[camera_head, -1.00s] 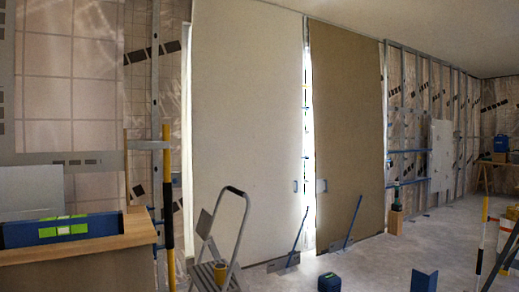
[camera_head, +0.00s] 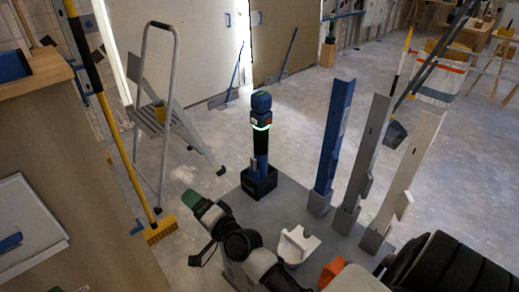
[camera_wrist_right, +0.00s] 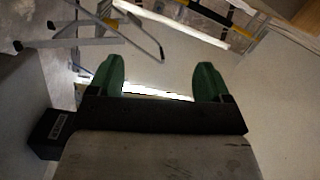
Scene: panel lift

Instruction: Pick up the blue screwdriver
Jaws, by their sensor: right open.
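A blue and black upright tool with a green glowing ring (camera_head: 261,128), which looks like a powered screwdriver, stands in a black square holder (camera_head: 259,184) on a grey deck. My right gripper (camera_head: 193,199) is to the left of and lower than the tool in the head view, with a clear gap between them. In the right wrist view its two green fingers (camera_wrist_right: 159,82) are apart with nothing between them. The tool cannot be made out in the right wrist view. My left gripper is not in view.
A blue upright profile (camera_head: 335,135) and two pale ones stand right of the tool. A stepladder (camera_head: 160,115) and a yellow broom (camera_head: 161,230) stand to the left, near a wooden cabinet (camera_head: 85,150). Another tool stands on a wooden block (camera_head: 328,54) far back. Open floor lies behind.

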